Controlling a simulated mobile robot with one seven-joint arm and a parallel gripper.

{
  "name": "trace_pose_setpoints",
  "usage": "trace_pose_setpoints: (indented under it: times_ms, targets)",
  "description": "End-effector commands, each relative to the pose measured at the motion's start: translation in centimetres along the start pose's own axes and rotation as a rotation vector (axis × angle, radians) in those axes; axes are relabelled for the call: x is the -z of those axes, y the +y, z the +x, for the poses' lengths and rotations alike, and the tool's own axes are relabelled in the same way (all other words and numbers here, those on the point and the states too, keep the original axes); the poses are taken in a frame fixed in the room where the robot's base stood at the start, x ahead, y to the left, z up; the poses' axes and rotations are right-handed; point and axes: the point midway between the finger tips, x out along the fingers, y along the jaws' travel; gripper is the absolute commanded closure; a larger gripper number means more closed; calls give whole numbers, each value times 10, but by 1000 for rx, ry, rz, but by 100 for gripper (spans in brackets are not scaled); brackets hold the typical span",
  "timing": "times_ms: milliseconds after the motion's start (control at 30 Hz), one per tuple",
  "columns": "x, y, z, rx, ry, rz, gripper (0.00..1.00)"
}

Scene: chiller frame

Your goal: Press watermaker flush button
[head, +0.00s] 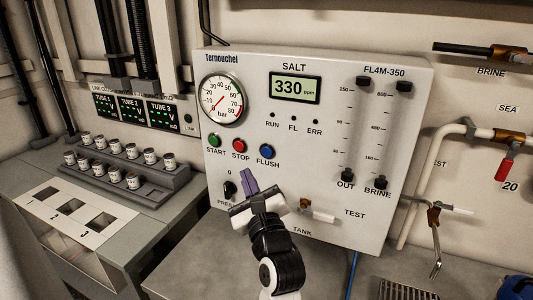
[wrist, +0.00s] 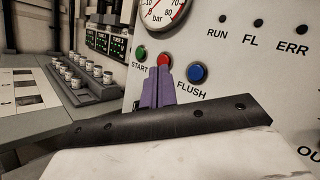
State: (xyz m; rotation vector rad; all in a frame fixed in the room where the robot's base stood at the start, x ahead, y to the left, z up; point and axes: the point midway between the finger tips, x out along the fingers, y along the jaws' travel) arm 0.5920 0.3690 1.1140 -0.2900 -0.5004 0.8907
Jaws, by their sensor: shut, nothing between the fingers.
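The blue FLUSH button (head: 266,151) is on the white watermaker panel (head: 330,140), right of the red STOP button (head: 239,146) and the green START button (head: 214,140). It also shows in the wrist view (wrist: 197,73), just right of my fingers. My gripper (head: 246,176) has purple fingers, shut and empty, below the STOP and FLUSH buttons. In the wrist view the fingertips (wrist: 157,72) appear just below the red button and partly cover the START and STOP area. The fingers look apart from the blue button. The display reads 330 ppm.
A pressure gauge (head: 221,98) sits above the buttons. A black knob (head: 229,190) is left of my gripper and a small valve (head: 318,215) is right of it. Pipes with a red-handled valve (head: 506,167) run at right. Small jars stand on a stepped rack (head: 150,182) at left.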

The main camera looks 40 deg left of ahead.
Motion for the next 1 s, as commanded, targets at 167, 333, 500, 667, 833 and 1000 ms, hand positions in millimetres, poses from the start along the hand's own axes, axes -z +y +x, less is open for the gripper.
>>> trace_pose_setpoints:
  times_ms: [167, 333, 500, 667, 833, 1000]
  targets:
    - [14, -13, 18, 3, -1, 2, 100]
    - [25, -25, 34, 2, -2, 0, 100]
    - [33, -34, 46, 1, -1, 0, 100]
    - [37, -38, 52, 1, -1, -1, 100]
    - [38, -39, 53, 1, -2, -1, 100]
    - [38, -39, 52, 1, -2, -1, 100]
